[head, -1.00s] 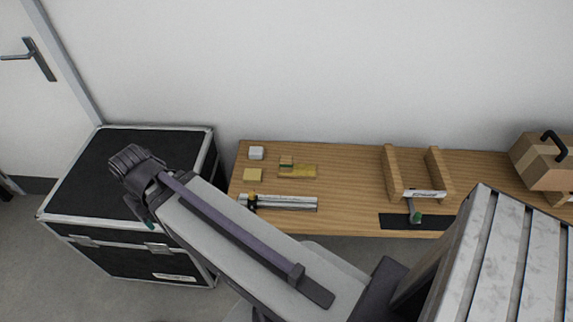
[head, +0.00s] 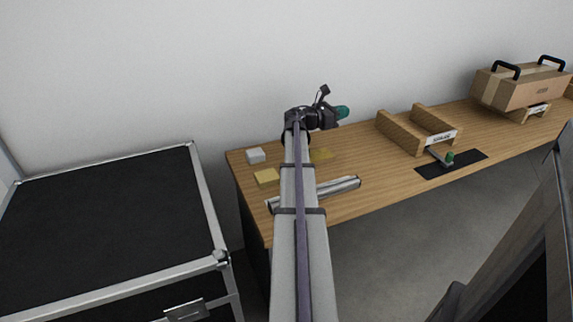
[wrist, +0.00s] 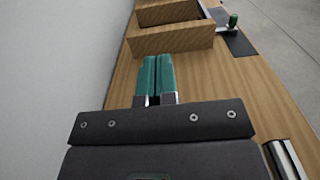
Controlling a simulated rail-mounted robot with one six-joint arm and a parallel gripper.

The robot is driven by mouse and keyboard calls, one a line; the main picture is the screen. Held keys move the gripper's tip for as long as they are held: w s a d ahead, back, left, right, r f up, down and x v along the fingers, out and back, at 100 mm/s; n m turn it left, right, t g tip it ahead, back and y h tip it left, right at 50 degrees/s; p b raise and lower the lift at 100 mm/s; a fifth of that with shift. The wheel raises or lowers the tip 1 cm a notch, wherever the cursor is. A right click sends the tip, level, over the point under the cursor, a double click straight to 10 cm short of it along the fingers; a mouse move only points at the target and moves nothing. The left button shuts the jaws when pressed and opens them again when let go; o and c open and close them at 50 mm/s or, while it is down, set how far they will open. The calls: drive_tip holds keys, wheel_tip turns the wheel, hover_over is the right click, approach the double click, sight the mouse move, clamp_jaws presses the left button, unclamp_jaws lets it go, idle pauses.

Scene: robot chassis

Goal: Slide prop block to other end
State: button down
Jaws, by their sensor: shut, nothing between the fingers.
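My gripper (head: 342,112) is over the back of the wooden table (head: 375,178), its teal fingers together and empty in the wrist view (wrist: 157,76). A white block (head: 256,155) and a yellow block (head: 267,177) lie to the left. I cannot tell which piece is the prop block.
A wooden cradle (head: 400,133) stands right of my gripper and ahead of it in the wrist view (wrist: 172,40). A green-knobbed part (head: 449,157) lies on a black mat (head: 470,161). A handled box (head: 520,88) is far right. A black case (head: 105,220) stands left.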

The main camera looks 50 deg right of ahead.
drive_tip(key=v, duration=2.1)
wheel_tip(320, 180, down, 11)
drive_tip(key=b, duration=1)
drive_tip(key=shift+r+b, duration=0.15)
drive_tip(key=shift+b, duration=0.2)
drive_tip(key=shift+d+r+p, duration=0.2)
drive_tip(key=shift+r+p, duration=0.1)
drive_tip(key=shift+r, duration=0.05)
drive_tip(key=shift+s+d, duration=0.2)
drive_tip(key=shift+d, duration=0.05)
drive_tip(key=shift+d, duration=0.1)
